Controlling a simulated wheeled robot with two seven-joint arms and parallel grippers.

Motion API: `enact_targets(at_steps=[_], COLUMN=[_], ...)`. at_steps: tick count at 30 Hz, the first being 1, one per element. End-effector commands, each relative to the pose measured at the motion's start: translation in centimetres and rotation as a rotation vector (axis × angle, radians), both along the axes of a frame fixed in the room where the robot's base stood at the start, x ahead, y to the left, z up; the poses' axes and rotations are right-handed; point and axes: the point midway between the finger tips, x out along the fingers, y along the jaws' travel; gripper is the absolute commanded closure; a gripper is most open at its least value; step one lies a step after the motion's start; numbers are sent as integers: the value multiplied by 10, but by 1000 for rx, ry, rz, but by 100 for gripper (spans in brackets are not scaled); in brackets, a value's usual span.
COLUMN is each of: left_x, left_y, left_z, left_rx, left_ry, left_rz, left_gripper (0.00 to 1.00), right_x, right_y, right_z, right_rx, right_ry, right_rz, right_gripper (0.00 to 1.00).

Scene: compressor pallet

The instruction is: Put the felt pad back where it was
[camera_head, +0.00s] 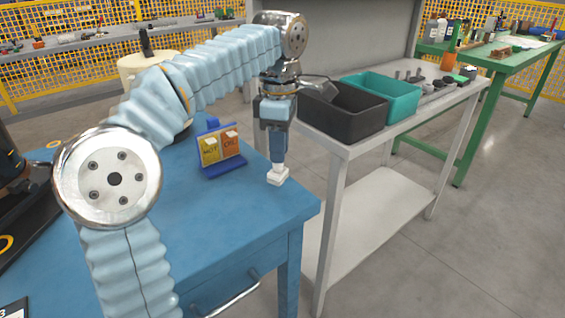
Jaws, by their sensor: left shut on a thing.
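My left arm comes in from the left and bends down over the right corner of the blue table (190,255). Its gripper (278,168) points straight down and is shut on a small white piece, which I take to be the felt pad (277,177). The pad is at or just above the tabletop near the right edge; I cannot tell whether it touches. The fingertips partly cover it. My right gripper is not in view.
A blue stand with yellow and orange tags (221,149) is just left of the gripper. A black bin (345,112) and a teal bin (383,97) stand on the grey bench (420,125) to the right. The blue tabletop in front is clear.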

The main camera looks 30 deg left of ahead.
Motion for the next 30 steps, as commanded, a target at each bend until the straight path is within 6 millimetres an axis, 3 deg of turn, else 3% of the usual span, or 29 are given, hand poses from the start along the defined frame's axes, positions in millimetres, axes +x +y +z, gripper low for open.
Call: enact_targets(at_steps=[5, 10, 18, 19, 23, 24, 30], left_x=[9, 10, 10, 10, 10, 10, 10], left_y=[-1, -1, -2, -2, -1, -1, -1], left_z=[-12, -40, -43, -43, -43, -43, -42], left_rx=[0, 1, 0, 0, 0, 0, 0], left_ry=[1, 1, 0, 0, 0, 0, -1], left_rz=[0, 1, 0, 0, 0, 0, 0], left_gripper=[100, 100, 100, 74, 54, 50, 50], right_x=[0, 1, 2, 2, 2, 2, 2], right_y=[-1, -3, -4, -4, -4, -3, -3], right_z=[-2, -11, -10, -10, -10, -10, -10], right_rx=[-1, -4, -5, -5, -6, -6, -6], right_ry=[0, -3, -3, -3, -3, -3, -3], right_rz=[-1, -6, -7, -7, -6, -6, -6], right_gripper=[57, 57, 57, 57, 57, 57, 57])
